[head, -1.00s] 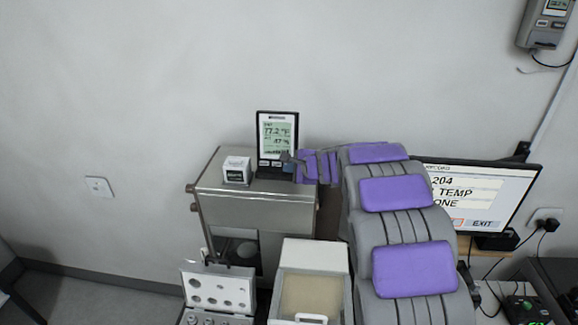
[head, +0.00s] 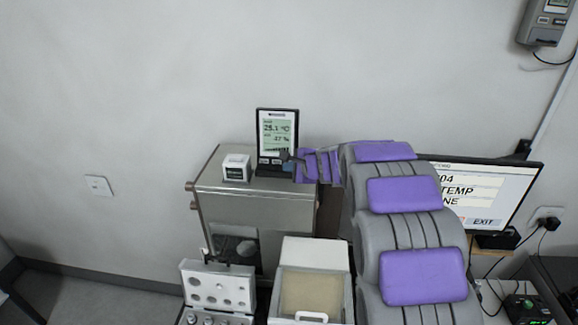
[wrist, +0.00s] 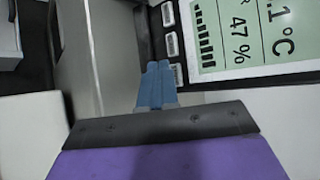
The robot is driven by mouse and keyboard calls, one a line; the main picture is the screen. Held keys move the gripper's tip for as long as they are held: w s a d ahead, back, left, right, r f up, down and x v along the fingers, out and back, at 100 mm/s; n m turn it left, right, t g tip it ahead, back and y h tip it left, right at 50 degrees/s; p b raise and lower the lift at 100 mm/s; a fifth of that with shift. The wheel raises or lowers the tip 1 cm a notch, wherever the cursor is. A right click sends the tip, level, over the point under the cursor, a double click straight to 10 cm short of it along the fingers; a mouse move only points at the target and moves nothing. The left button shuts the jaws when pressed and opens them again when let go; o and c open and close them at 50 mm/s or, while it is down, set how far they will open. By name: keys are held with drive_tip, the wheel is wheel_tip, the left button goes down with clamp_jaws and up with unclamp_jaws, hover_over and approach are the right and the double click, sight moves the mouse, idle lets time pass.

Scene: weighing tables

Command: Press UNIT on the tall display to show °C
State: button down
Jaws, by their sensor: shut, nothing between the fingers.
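The tall display (head: 278,135) stands upright on top of the metal cabinet, with a row of buttons below its screen. Its screen reads 25.1 °C and 47 %. In the wrist view the screen (wrist: 245,32) is turned sideways and shows part of the °C line and 47 %. My gripper (head: 287,157) is shut and empty at the lower right of the display. In the wrist view its blue fingertips (wrist: 161,70) are together beside the button (wrist: 179,73) at the end of the row. I cannot tell whether they touch it.
A small white box-shaped device (head: 236,168) stands left of the display on the metal cabinet (head: 255,208). A monitor (head: 490,190) stands to the right behind my arm. An open weight case (head: 217,287) and a glass-topped box (head: 312,290) are in front.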

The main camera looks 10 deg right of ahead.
drive_tip(key=shift+s, duration=0.1)
idle(0.3)
drive_tip(key=s, duration=0.1)
drive_tip(key=s+a+b, duration=0.1)
drive_tip(key=s, duration=0.1)
drive_tip(key=s+b, duration=0.1)
drive_tip(key=shift+s+a+r, duration=0.3)
drive_tip(key=shift+r, duration=0.05)
idle(0.7)
